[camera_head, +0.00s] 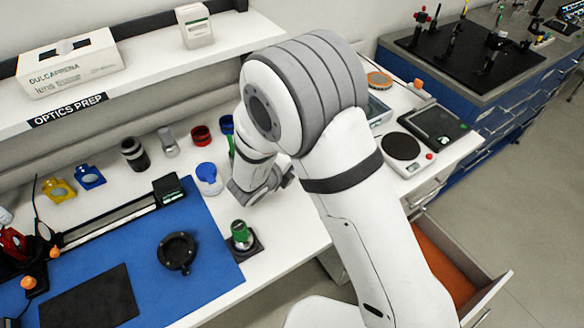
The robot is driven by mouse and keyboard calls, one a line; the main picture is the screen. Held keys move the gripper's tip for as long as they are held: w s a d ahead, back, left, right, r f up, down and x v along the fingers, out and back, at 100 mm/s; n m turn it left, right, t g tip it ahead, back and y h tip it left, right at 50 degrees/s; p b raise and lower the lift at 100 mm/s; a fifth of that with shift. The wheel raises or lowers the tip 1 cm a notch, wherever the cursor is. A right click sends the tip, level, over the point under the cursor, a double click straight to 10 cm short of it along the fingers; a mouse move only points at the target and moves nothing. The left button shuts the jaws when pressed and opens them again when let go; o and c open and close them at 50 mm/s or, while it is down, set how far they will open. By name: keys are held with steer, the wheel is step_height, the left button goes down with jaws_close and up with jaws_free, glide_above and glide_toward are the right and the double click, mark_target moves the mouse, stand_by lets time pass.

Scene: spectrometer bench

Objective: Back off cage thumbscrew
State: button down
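I cannot pick out a cage thumbscrew for certain. Small orange knobs (29,283) show on a dark assembly with a red part (12,242) at the left edge, partly cut off by the frame. A round black mount (177,253) lies on the blue mat (205,285). A green-topped piece (240,233) stands on a small dark base right of the mat. The end of my arm, with my gripper (286,180), is low over the white bench, right of a blue-and-white bottle. The fingers are mostly hidden by my arm, so their opening cannot be seen.
A black rail (120,215) crosses the mat's back edge. The blue-and-white bottle (208,178), dark cylinder (134,154) and red cup (201,135) stand behind. A scale (402,148) is at right; below it is an open drawer (450,265). The shelf (150,62) overhangs the back.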

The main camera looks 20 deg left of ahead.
steer(key=shift+a, duration=0.1)
stand_by(0.3)
steer(key=c, duration=1.4)
jaws_free()
steer(key=b+v, duration=0.1)
steer(key=v, duration=0.6)
steer(key=shift+s+r, duration=0.2)
steer(key=shift+s, duration=0.15)
steer(key=shift+w, duration=0.1)
